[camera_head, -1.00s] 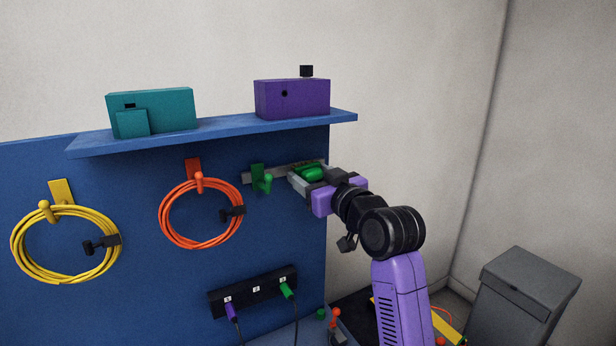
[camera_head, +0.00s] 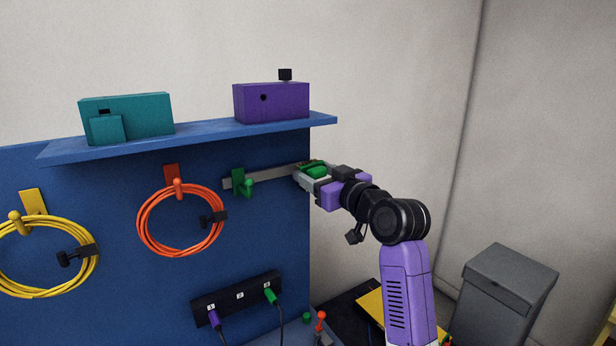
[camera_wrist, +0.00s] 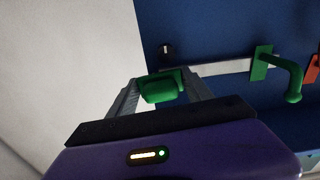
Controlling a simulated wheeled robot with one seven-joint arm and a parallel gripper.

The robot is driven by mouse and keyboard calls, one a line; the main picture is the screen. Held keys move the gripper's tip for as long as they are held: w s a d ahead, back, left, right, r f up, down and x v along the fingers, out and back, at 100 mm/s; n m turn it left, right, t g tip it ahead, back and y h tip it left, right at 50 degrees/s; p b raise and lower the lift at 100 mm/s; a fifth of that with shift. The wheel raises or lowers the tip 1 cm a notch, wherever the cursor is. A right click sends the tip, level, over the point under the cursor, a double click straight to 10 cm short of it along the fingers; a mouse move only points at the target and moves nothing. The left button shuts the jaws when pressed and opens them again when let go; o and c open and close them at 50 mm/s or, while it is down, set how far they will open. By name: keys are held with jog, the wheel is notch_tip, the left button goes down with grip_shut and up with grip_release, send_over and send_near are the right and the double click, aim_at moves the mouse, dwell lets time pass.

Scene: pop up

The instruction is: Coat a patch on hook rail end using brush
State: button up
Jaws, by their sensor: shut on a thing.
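The hook rail is a thin grey strip (camera_head: 272,173) on the blue board under the shelf, with a green hook (camera_head: 243,184) toward its left. In the wrist view, the rail (camera_wrist: 225,67) runs from my gripper to the green hook (camera_wrist: 284,72). My gripper (camera_head: 311,172) is at the rail's right end, by the board's right edge. It is shut on a green block-shaped piece, apparently the brush (camera_head: 317,172), also between the fingers in the wrist view (camera_wrist: 160,90). The brush's working face is hidden. I cannot tell whether it touches the rail.
The blue shelf (camera_head: 200,138) above bears a teal box (camera_head: 140,115) and a purple box (camera_head: 275,102). Orange (camera_head: 145,230) and yellow (camera_head: 50,290) cable coils hang left. A socket strip (camera_head: 237,296) is below. A grey bin (camera_head: 505,300) stands right.

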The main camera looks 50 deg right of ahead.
jog(key=shift+w+a+r+p, duration=0.1)
jog(key=shift+w+a+p, duration=0.15)
jog(key=shift+a, duration=0.3)
jog(key=shift+w+a+p, duration=0.2)
jog(key=shift+a+p, duration=0.05)
jog(key=shift+a, duration=0.7)
jog(key=shift+w+a+p, duration=0.25)
jog(key=shift+a+p, duration=0.05)
jog(key=shift+a, duration=0.6)
jog(key=shift+w+a+p, duration=0.2)
jog(key=shift+a+p, duration=0.05)
jog(key=shift+a, duration=0.7)
jog(key=shift+s, duration=0.1)
jog(key=shift+p+v, duration=0.55)
jog(key=shift+v, duration=2.4)
jog(key=v, duration=0.3)
